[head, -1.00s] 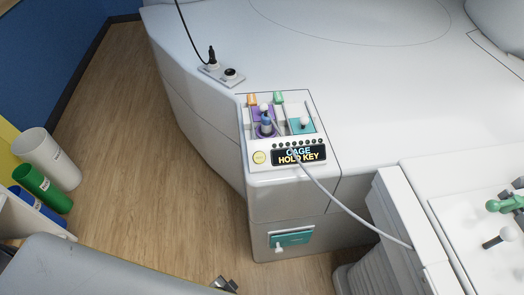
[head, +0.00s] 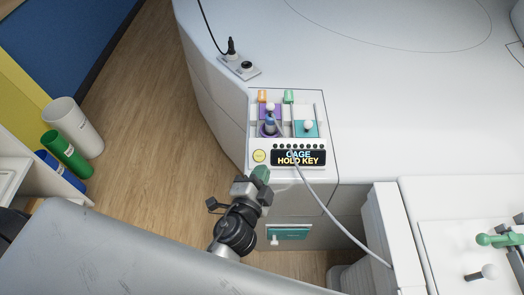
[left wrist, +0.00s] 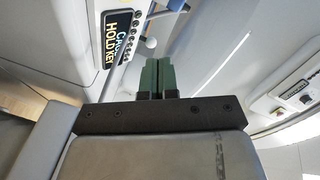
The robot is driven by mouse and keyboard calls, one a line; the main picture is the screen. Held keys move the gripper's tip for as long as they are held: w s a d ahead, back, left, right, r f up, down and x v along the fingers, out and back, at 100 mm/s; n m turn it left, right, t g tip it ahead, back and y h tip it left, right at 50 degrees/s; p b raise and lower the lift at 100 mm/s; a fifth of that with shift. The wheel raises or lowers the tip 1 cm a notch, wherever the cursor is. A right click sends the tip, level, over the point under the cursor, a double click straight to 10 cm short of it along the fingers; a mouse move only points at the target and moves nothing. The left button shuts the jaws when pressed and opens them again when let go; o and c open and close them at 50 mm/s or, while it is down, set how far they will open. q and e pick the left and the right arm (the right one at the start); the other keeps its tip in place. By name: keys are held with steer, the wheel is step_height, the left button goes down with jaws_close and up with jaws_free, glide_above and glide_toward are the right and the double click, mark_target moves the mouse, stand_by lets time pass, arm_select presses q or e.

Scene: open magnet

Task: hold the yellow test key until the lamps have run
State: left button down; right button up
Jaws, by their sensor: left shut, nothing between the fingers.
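The yellow test key (head: 260,156) is a round button at the left end of the console's front strip, left of the display (head: 299,157). The display reads "CAGE HOLD KEY". A row of small lamps (head: 298,146) above it looks dark. My left gripper (head: 261,173) is just below the yellow key in the head view, its green fingertips close to the console's front edge; I cannot tell whether it touches. In the left wrist view its fingers (left wrist: 157,78) are together and empty, and the display (left wrist: 117,38) shows at upper left. The yellow key is not visible there. My right gripper is not in view.
A purple slot (head: 269,112) and a teal slot (head: 305,127) with white-knobbed levers sit behind the display. A grey cable (head: 330,205) crosses the console front. A teal panel (head: 289,232) is on the lower front. A socket plate (head: 240,66) is behind.

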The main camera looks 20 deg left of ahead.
mark_target(260, 160)
arm_select(q)
step_height(260, 160, up, 3)
steer(key=shift+w+a+f+t, duration=0.1)
steer(key=shift+f+t, duration=0.05)
steer(key=shift+t, duration=0.15)
steer(key=shift+f, duration=0.1)
steer(key=w+f+b, duration=0.1)
steer(key=w+f, duration=0.1)
steer(key=w+a+f+b, duration=0.1)
steer(key=w+f+b, duration=0.1)
steer(key=f, duration=0.1)
steer(key=shift+w+a+f, duration=0.15)
steer(key=shift+w+a, duration=0.05)
steer(key=shift+w, duration=0.15)
steer(key=shift+w+a+f+b, duration=0.15)
steer(key=shift+w+f+b, duration=0.35)
steer(key=shift+w, duration=0.1)
stand_by(1.5)
steer(key=shift+w+a+f+b, duration=0.1)
steer(key=shift+w+f+b, duration=0.15)
steer(key=shift+b, duration=0.05)
steer(key=shift+w+a+f+b, duration=0.1)
steer(key=shift+w+f+b, duration=0.15)
steer(key=shift+f+b, duration=0.05)
stand_by(3.9)
